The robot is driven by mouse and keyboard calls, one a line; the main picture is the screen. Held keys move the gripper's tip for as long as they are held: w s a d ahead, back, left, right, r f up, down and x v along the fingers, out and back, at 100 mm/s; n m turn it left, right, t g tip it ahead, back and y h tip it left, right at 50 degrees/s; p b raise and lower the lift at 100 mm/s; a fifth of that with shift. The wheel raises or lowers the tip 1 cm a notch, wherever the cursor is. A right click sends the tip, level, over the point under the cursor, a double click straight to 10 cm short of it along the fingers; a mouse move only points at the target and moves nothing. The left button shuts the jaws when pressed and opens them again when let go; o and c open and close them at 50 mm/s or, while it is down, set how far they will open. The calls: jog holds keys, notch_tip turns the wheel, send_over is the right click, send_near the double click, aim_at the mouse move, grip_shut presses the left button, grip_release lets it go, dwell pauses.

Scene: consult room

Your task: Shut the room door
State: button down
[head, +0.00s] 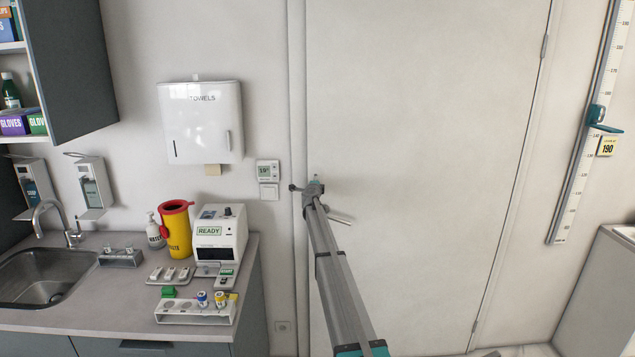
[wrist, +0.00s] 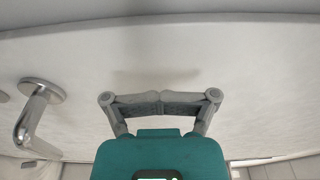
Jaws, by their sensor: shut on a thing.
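The room door (head: 430,130) is a tall plain white panel filling the middle of the head view. Its left edge lies close along the frame, and I cannot tell whether a small gap is left. A silver lever handle (head: 340,218) sits near that edge; it also shows at the left of the wrist view (wrist: 36,112). My gripper (head: 311,188) is at the door's left edge, just above the handle and apart from it. In the wrist view its fingers (wrist: 160,105) are drawn together in front of the white door face; what lies between them is hidden.
A counter (head: 90,322) with a sink (head: 45,275), a white analyser (head: 220,236) and a yellow sharps bin (head: 177,230) stands left of the door. A towel dispenser (head: 200,122) hangs above. A height gauge (head: 590,120) is on the right wall.

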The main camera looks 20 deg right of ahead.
jog(key=s+a, duration=0.5)
jog(key=a, duration=0.4)
jog(key=shift+s+a, duration=0.2)
jog(key=s+a+f+n+y, duration=0.2)
jog(key=s+a+n+y, duration=0.95)
jog(key=a, duration=0.45)
jog(key=s+a+f+n+g+y, duration=0.1)
jog(key=s+a+f+n+g, duration=0.15)
jog(key=s, duration=0.45)
jog(key=s+a+f+n+g+y, duration=0.15)
jog(key=s+a+f+n, duration=0.25)
jog(key=s, duration=0.4)
jog(key=s+f+n+g+h, duration=0.1)
jog(key=s+f+g+h, duration=0.1)
jog(key=s, duration=1)
jog(key=s+d+f+n+g+h, duration=0.1)
jog(key=s+f+g, duration=0.3)
jog(key=s, duration=0.8)
jog(key=s+d+f+n+g+h, duration=0.1)
jog(key=s+g, duration=0.5)
jog(key=s, duration=0.6)
notch_tip(320, 180, down, 3)
jog(key=shift+s+d+f+n+h, duration=0.1)
jog(key=shift+s+d+n+h, duration=0.2)
jog(key=shift+n+h, duration=0.75)
jog(key=shift+a, duration=0.1)
